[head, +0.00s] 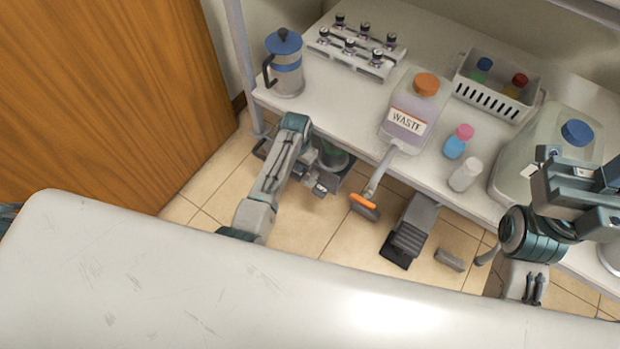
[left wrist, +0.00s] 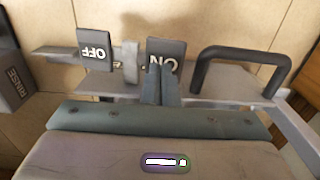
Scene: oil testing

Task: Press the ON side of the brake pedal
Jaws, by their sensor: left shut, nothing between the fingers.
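The brake pedal's ON side (left wrist: 166,50) is a dark grey pad with white lettering, upside down in the left wrist view. The OFF side (left wrist: 95,48) is a similar pad to its left, joined through a light grey pivot (left wrist: 130,62). My left gripper (left wrist: 157,72) is shut and empty, its fingertips overlapping the lower part of the ON pad and partly covering its letters. I cannot tell whether they touch it. In the head view my left arm reaches down beside the shelf, and its fingertips are hard to make out. My right gripper (head: 560,168) is at the right, its jaw opening unclear.
A black handle (left wrist: 240,68) stands right of the ON pad. A pedal marked RAISE (left wrist: 14,90) is at the left edge. The shelf (head: 345,105) holds bottles, including a WASTE bottle (head: 412,112).

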